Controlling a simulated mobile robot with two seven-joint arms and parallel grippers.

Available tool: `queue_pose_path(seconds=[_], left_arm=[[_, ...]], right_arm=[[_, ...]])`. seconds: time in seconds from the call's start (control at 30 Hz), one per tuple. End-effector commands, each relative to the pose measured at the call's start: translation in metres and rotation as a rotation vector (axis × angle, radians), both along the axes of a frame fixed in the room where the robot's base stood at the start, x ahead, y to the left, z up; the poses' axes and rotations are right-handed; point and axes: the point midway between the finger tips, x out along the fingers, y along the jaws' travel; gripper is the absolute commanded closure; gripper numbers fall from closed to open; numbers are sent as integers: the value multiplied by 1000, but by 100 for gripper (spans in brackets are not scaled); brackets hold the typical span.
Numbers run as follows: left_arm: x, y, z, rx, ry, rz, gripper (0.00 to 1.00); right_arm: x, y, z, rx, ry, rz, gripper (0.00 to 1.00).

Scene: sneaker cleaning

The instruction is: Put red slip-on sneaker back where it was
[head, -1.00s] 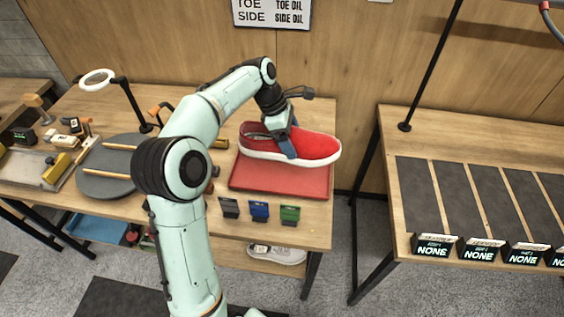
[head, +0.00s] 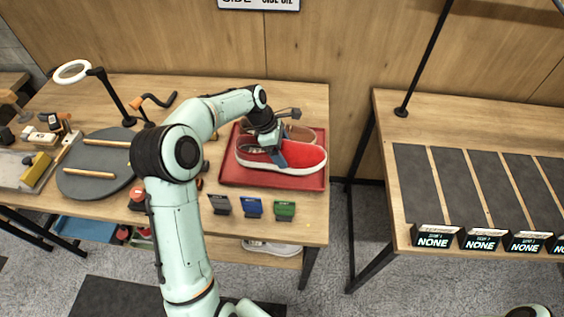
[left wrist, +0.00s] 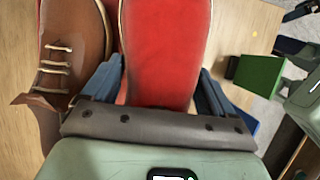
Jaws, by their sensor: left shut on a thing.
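The red slip-on sneaker (head: 296,157) has a white sole and is over the red tray (head: 240,177), low and close to its floor; I cannot tell whether it touches. My left gripper (head: 276,160) is shut on the sneaker near its heel end. In the left wrist view its blue fingers stand on either side of the red sneaker (left wrist: 165,50). A brown laced shoe (head: 298,132) is in the tray just behind the sneaker, and it also shows in the left wrist view (left wrist: 85,35). My right gripper is not in view.
Grey, blue and green card holders (head: 253,207) stand in front of the tray. A round grey mat (head: 85,180) and a ring lamp (head: 73,71) are to the left. A second table (head: 400,125) with dark mats is at the right, across a gap.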

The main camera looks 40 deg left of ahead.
Motion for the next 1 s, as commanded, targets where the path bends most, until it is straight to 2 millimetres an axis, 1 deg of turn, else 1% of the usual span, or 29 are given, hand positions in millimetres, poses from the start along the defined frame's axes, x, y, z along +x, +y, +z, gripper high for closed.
queue_pose_path(seconds=[0.03,0.1,0.27,0.5,0.87,0.9,0.93,1.0], left_arm=[[0,0,-7,-1,-1,1,56],[1,0,-13,0,-2,1,56],[1,0,-22,0,-1,0,56],[0,0,-57,-1,0,1,56],[1,0,-60,1,-3,0,56],[1,0,-61,0,-2,0,7],[1,0,-61,1,-3,0,0],[1,0,-60,0,-2,0,0]], right_arm=[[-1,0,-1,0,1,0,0],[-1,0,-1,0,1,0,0],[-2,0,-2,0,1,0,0],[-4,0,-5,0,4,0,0],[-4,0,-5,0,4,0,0],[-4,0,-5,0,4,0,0],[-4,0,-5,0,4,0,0],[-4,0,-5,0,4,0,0]])
